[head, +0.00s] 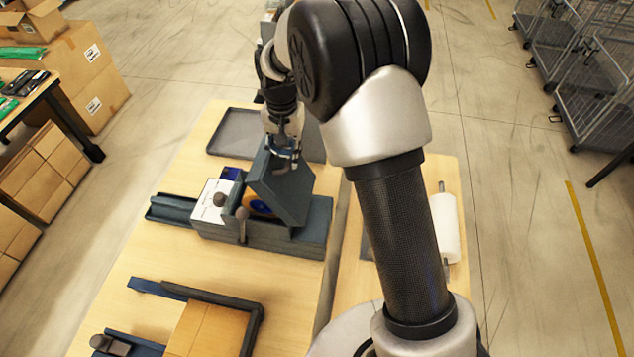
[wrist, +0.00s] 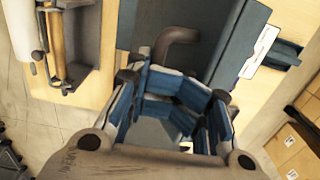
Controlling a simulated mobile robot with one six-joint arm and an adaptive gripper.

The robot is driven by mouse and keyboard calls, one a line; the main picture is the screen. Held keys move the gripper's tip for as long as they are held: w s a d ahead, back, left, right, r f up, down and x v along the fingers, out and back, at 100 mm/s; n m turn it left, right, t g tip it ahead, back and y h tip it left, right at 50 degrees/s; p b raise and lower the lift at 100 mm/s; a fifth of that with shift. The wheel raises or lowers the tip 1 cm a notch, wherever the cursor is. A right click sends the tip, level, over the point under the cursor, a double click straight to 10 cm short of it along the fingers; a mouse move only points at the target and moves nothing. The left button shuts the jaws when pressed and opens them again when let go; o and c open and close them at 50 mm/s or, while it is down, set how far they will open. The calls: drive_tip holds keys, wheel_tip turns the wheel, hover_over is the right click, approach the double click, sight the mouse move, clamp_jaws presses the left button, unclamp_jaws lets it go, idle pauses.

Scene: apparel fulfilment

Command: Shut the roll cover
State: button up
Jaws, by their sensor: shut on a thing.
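The roll cover (head: 284,188) is a dark blue-grey panel on the labelling machine (head: 300,243). It stands tilted up, not flat. A blue and orange roll (head: 258,207) shows below it, partly hidden. My gripper (head: 285,152) is at the cover's upper edge, shut on the cover's handle. In the wrist view, the grey-brown curved handle (wrist: 180,38) runs from the cover toward my blue-padded fingers (wrist: 180,88); the contact itself is partly hidden.
A white label (head: 210,202) and grey knobs are at the machine's left. A grey tray (head: 228,146) lies behind it. A cardboard piece (head: 208,328) in a dark frame lies in front. A white roll (head: 445,228) is at the right. Bare table lies between the machine and the frame.

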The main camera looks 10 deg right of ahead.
sight(265, 152)
drive_tip(key=shift+w+a+f+p, duration=0.15)
drive_tip(key=shift+w+a, duration=0.25)
drive_tip(key=shift+a, duration=0.5)
drive_tip(key=shift+w+a+f+p, duration=0.15)
drive_tip(key=shift+w+a, duration=0.2)
drive_tip(key=shift+a, duration=0.55)
drive_tip(key=shift+w+a+f+p, duration=0.15)
drive_tip(key=shift+w+a, duration=0.25)
drive_tip(key=shift+a, duration=0.5)
drive_tip(key=shift+c, duration=0.5)
drive_tip(key=shift+w+a+f, duration=0.35)
drive_tip(key=shift+a+f, duration=0.05)
drive_tip(key=shift+a, duration=0.4)
drive_tip(key=shift+w+a+f, duration=0.3)
drive_tip(key=shift+a+f, duration=0.15)
drive_tip(key=shift+a, duration=0.35)
drive_tip(key=shift+w+a+f, duration=0.35)
drive_tip(key=shift+a+f, duration=0.05)
drive_tip(key=shift+a, duration=0.4)
drive_tip(key=shift+c, duration=0.3)
drive_tip(key=shift+w+a+f+b, duration=0.25)
drive_tip(key=shift+a+f+b, duration=0.1)
drive_tip(key=shift+a+f, duration=0.3)
drive_tip(key=shift+w+a+f+b, duration=0.3)
drive_tip(key=shift+a+f, duration=0.4)
drive_tip(key=shift+w+a+f+b, duration=0.25)
drive_tip(key=shift+a+f+b, duration=0.1)
drive_tip(key=shift+a+f, duration=0.3)
